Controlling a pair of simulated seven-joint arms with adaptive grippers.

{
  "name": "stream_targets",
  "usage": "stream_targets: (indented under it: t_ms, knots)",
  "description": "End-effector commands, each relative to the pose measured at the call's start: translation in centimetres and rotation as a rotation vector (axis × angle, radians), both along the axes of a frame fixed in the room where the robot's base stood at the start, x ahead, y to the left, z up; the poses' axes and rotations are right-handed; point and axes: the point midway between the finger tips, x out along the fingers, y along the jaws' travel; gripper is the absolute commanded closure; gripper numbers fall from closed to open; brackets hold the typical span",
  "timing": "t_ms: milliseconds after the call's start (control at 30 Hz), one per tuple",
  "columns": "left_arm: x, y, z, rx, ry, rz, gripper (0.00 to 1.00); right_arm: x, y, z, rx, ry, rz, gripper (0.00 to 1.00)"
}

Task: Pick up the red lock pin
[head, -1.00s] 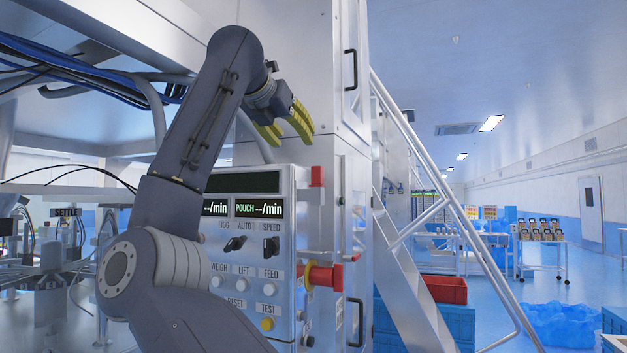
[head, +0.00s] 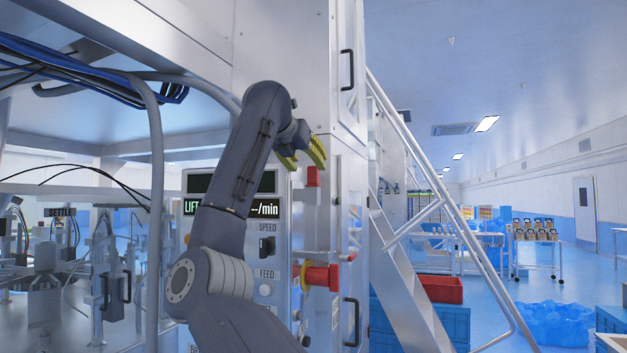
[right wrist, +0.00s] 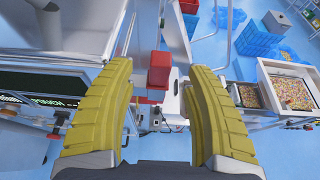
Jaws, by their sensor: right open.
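The red lock pin (head: 313,176) appears as a small upright red block at the top right edge of the control panel. My right gripper (head: 305,164) has yellow curved fingers pointing down, just above and left of the block in the head view. It is open and holds nothing. My left gripper is not in view.
The control panel (head: 268,235) has knobs and buttons, partly behind my right arm. A larger red knob with a yellow collar (head: 320,276) sticks out below the block. A tall cabinet (head: 345,190) with handles stands close on the right, then a stair rail (head: 405,140).

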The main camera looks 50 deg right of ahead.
Motion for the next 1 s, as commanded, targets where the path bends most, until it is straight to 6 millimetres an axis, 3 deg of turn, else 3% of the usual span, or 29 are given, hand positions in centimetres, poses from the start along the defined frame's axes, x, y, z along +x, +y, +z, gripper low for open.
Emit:
stream_targets:
  t_ms: [400,800,1000]
  knots:
    - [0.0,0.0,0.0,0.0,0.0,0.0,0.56,1.2,-3.9,-1.8,-0.001,0.002,-0.001,0.47]
    - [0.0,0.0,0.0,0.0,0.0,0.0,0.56,1.5,-4.4,-2.1,0.0,0.001,0.0,0.48]
    - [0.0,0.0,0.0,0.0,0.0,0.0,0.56,1.5,-4.4,-2.1,0.0,0.001,0.0,0.71]
